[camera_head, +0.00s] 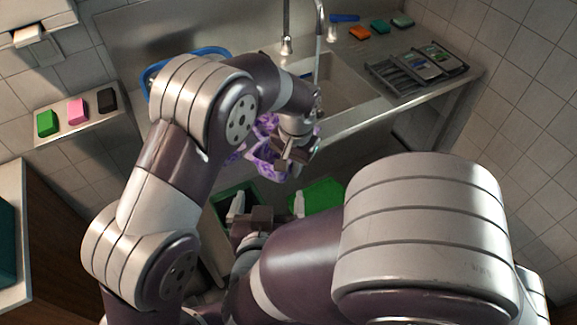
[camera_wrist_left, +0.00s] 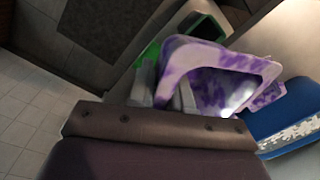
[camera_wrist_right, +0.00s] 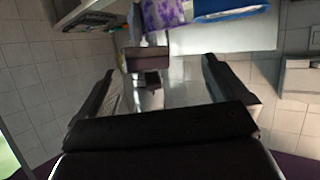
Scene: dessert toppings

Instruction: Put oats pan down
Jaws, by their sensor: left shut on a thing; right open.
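A purple-and-white marbled pan (camera_head: 268,165) hangs at my left gripper (camera_head: 292,158), in front of the sink counter and partly hidden by the gripper and arm. In the left wrist view the pan (camera_wrist_left: 215,65) shows a pale rim and a hollow, with its near edge between the fingers of my left gripper (camera_wrist_left: 163,92), which is shut on it. I cannot see any oats. My right gripper (camera_head: 268,204) is open and empty, lower and nearer. Its spread fingers also show in the right wrist view (camera_wrist_right: 156,80).
A metal counter (camera_head: 225,30) holds a sink (camera_head: 345,85), a blue tub (camera_head: 155,72), a dark rack (camera_head: 415,70) and several small coloured blocks. A green object (camera_head: 322,193) lies below the counter. A side ledge (camera_head: 60,138) carries green, pink and black blocks.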

